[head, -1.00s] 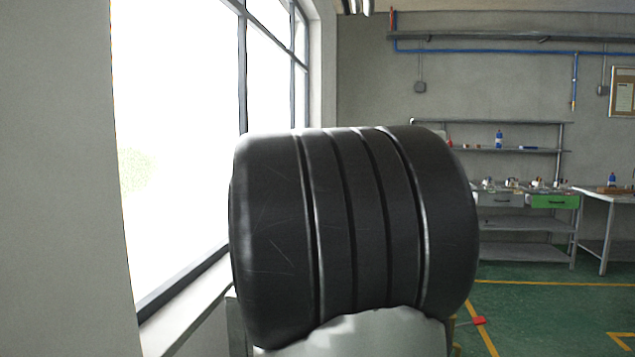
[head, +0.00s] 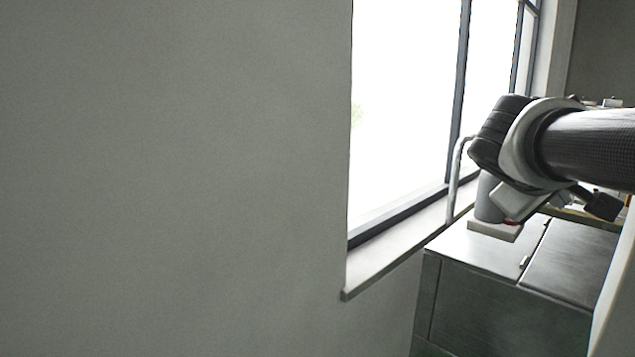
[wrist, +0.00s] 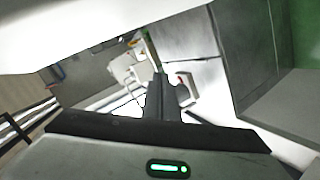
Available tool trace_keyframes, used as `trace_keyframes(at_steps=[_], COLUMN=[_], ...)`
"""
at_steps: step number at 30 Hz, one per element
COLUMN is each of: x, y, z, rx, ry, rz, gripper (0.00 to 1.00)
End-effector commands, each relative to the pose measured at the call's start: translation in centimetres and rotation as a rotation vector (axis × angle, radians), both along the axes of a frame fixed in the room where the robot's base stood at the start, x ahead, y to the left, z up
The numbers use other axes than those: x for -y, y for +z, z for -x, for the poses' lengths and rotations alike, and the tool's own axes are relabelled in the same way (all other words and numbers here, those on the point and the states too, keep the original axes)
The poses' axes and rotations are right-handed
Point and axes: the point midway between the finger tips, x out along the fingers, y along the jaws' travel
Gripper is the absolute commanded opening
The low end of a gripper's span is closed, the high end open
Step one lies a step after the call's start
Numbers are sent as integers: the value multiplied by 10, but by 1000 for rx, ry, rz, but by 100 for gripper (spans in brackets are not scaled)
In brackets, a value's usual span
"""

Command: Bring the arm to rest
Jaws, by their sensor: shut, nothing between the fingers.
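My arm reaches in from the right edge in the head view, bent at a dark ribbed joint (head: 497,135) above a metal cabinet (head: 480,290). My gripper (wrist: 161,82) shows in the wrist view as two dark fingers close together at the middle. It is shut with nothing between the fingers. In the head view I cannot clearly make out the fingertips.
A grey cylinder on a pale base (head: 494,230) stands on the cabinet below my arm, beside a curved metal pipe (head: 453,185). A window (head: 405,110) with a sill (head: 400,252) is behind. A plain wall (head: 170,180) fills the left.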

Motion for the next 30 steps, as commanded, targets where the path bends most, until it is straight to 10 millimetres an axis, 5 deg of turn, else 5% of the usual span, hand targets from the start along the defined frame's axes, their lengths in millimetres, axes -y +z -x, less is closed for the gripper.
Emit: trace_keyframes(at_steps=[6, 17, 18, 19, 30], x=[-115, -264, -276, -273, -271], y=[-102, -187, -188, -165, -67], z=[55, 127, 133, 130, 129], rx=[-39, -111, -116, -114, -114], ry=[75, 165, 172, 170, 168], rz=[-441, -915, -955, -948, -943], gripper=[0, 0, 0, 0, 0])
